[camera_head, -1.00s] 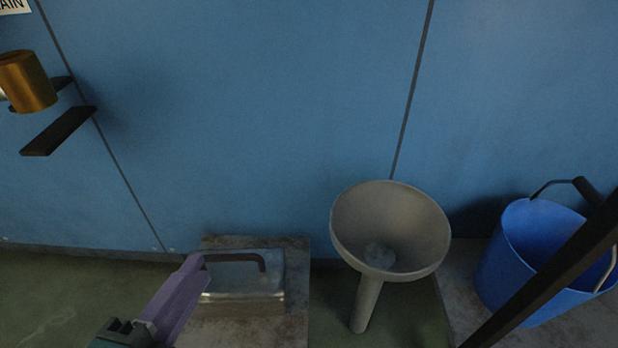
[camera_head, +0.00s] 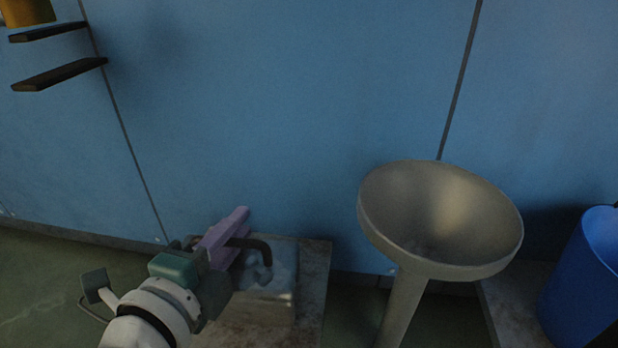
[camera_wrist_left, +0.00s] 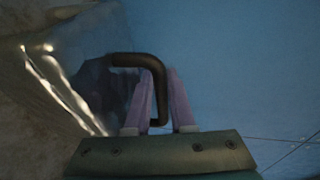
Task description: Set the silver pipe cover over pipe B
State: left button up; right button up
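A silver metal box-shaped cover (camera_head: 265,305) with a dark bent handle (camera_head: 255,243) on top sits on a grey slab at bottom centre-left; I take it for the pipe cover. My left gripper (camera_head: 238,222) is at this handle, its purple fingers partly hiding it. In the left wrist view, part of the handle (camera_wrist_left: 125,60) runs between the two fingers (camera_wrist_left: 161,74). I cannot tell if they grip it. The shiny cover (camera_wrist_left: 65,85) shows to the left there. No pipe is clearly marked B in view. My right gripper is not in view.
A wide grey basin on a stem (camera_head: 440,220) stands to the right of the cover. A blue bucket (camera_head: 585,280) is at the far right. A blue wall (camera_head: 280,110) rises behind. Dark brackets (camera_head: 60,74) and a brass-coloured cylinder (camera_head: 25,12) are at upper left.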

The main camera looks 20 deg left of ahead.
pick_arm(q)
jog(key=shift+w, duration=0.4)
jog(key=shift+c, duration=0.4)
jog(key=shift+s, duration=0.1)
grip_shut()
dwell(0.6)
